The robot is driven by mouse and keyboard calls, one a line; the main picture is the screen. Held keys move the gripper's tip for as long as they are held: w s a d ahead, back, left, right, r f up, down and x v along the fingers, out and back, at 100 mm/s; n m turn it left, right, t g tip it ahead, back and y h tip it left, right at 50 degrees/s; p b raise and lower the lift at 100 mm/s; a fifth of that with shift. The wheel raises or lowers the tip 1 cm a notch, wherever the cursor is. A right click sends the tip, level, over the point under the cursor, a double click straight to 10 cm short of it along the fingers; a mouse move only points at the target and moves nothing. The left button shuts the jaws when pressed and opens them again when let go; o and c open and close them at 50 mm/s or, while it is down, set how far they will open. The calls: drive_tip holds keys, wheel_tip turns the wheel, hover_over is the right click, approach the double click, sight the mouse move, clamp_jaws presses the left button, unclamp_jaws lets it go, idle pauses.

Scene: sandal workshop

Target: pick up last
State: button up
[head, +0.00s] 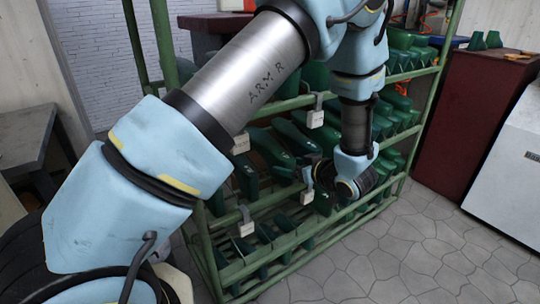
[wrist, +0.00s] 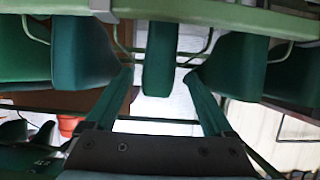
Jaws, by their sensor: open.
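Several green lasts (head: 267,146) lie in rows on the tiers of a green metal rack (head: 292,198). In the head view my gripper (head: 314,172) is at the front of the rack, at a lower tier, partly hidden by its own wrist. In the wrist view my gripper (wrist: 158,76) is open, its two fingers spread. One narrow green last (wrist: 159,58) shows between and beyond the fingertips, with a gap on each side. Other lasts stand to its left (wrist: 84,52) and right (wrist: 232,62), close to the fingertips. Contact cannot be told.
Rack rails (wrist: 215,12) cross close to the gripper, and pale tags (head: 315,119) hang on them. A dark red cabinet (head: 470,125) and a white machine (head: 510,165) stand right. A grey table (head: 30,140) is left. Paved floor (head: 420,250) in front of the rack is clear.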

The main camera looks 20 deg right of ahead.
sight(267, 154)
drive_tip(key=x, duration=0.5)
drive_tip(key=shift+s+f+b, duration=0.15)
drive_tip(key=shift+f+b, duration=0.1)
drive_tip(key=shift+b, duration=0.1)
drive_tip(key=shift+d, duration=0.1)
clamp_jaws()
drive_tip(key=shift+r, duration=0.1)
